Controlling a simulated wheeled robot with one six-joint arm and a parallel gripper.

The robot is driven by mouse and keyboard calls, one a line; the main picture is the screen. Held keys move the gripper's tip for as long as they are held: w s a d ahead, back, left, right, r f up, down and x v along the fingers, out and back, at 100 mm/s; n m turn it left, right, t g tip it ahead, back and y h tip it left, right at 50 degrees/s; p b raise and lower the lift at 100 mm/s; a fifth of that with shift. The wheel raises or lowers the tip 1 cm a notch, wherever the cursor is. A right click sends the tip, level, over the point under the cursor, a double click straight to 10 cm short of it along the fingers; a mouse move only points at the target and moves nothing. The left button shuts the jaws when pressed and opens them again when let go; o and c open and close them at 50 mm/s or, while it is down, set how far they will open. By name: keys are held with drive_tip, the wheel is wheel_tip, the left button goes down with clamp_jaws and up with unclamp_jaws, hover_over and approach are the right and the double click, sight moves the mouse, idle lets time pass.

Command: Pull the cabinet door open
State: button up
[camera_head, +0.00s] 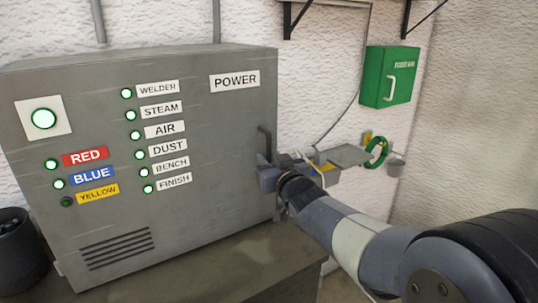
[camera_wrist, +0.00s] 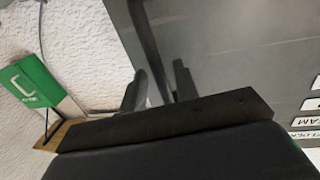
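The grey cabinet (camera_head: 200,215) marked POWER stands on a bench, and its front door looks shut. Its dark bar handle (camera_head: 264,140) is upright near the door's right edge. My gripper (camera_head: 266,176) is at the lower part of the handle. In the wrist view the handle (camera_wrist: 149,45) runs down between the two fingers of my gripper (camera_wrist: 160,88). The fingers stand apart, with small gaps beside the bar, so it looks open around the handle. The lower end of the handle is hidden behind the gripper.
A green first aid box (camera_head: 390,76) hangs on the white wall at the right. A small grey shelf (camera_head: 345,155) and a green coil (camera_head: 377,152) are behind my arm. A dark bin (camera_head: 18,255) stands left of the cabinet. The bench top (camera_head: 215,275) before the door is clear.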

drive_tip(key=shift+x, duration=0.75)
clamp_jaws()
